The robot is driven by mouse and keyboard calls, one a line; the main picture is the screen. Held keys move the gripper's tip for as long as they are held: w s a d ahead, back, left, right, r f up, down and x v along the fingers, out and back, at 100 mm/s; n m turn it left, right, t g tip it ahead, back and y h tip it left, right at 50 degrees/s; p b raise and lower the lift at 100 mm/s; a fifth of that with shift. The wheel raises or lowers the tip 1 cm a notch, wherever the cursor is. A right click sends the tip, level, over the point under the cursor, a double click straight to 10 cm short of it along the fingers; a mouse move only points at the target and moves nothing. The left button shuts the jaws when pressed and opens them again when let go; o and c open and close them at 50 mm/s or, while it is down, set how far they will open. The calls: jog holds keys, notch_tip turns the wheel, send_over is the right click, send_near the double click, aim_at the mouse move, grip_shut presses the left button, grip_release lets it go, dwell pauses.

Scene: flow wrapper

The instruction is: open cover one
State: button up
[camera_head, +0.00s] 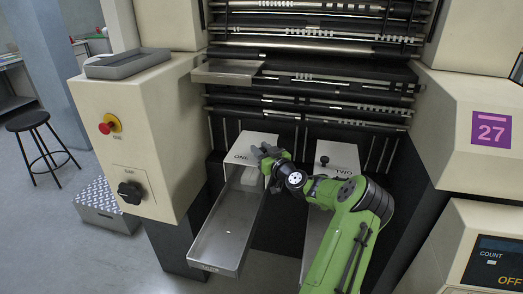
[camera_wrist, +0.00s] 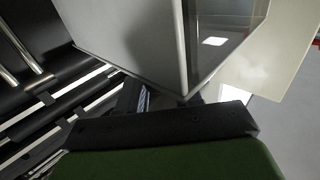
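Cover one (camera_head: 250,140) is a pale box-like cover marked "ONE" at the upper end of a metal chute (camera_head: 226,232) in the head view. My gripper (camera_head: 264,155) is at its front right side, close to it; I cannot tell whether they touch. No knob shows on cover one; my gripper hides part of its front. In the wrist view a large pale panel (camera_wrist: 130,35) fills the upper middle, probably part of a cover. The dark edge of my gripper (camera_wrist: 160,125) lies below it. The fingertips are not clear in either view.
Cover two (camera_head: 342,160), with a black knob (camera_head: 324,160), stands to the right, its chute partly behind my arm. Machine rollers (camera_head: 300,75) run above. A control cabinet (camera_head: 150,150) with a red button (camera_head: 106,127) stands left. A stool (camera_head: 32,125) and open floor lie further left.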

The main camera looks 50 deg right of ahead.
grip_shut()
jog(key=shift+r, duration=0.1)
jog(key=shift+w+r, duration=0.1)
